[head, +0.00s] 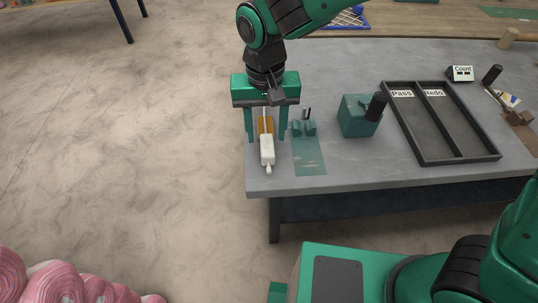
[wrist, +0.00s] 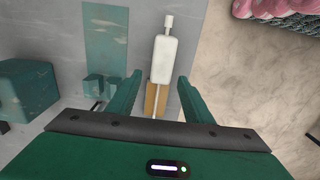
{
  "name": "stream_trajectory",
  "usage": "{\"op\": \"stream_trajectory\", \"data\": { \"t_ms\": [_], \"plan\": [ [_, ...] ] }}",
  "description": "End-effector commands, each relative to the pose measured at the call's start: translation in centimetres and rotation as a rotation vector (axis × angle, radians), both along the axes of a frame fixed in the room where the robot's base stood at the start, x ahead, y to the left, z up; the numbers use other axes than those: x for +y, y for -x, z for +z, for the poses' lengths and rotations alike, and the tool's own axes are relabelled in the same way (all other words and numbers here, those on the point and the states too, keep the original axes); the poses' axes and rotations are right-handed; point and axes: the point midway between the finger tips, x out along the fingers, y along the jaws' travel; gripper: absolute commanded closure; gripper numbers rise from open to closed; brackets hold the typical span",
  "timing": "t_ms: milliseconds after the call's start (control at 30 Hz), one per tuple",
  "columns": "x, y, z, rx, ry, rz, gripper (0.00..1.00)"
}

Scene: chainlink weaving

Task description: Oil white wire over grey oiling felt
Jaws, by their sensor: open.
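A white block-like piece (head: 267,151) with a thin white rod and a small nub lies near the left front corner of the table. The rod passes over an orange-brown pad (head: 265,126). In the wrist view the white piece (wrist: 167,60) lies ahead of the fingertips, with the pad (wrist: 152,97) behind it. My gripper (head: 267,138) is open, pointing down, one finger on each side of the rod and pad. The fingers (wrist: 159,79) touch nothing that I can make out. I cannot pick out a grey felt; part of the rod is hidden under my gripper.
Right of my gripper are a small teal clamp-like fixture (head: 304,128) and a flat green mat (head: 309,156). A teal block (head: 357,116) with a black cylinder and a black Pass/Redo tray (head: 456,158) stand farther right. The grey table (head: 370,180) ends close to the left.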

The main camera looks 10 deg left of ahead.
Motion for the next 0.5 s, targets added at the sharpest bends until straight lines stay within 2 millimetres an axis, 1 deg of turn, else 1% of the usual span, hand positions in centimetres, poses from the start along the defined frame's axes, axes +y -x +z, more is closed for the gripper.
{"op": "stream_trajectory", "data": {
  "t_ms": [300,400,500],
  "plan": [
    [0.1,-0.1,5.7,-0.002,-0.005,0.000,0.54],
    [0.0,-0.1,7.4,-0.001,-0.003,0.000,0.54],
    [0.0,-0.2,8.7,-0.001,-0.002,0.000,0.54]
  ]
}}
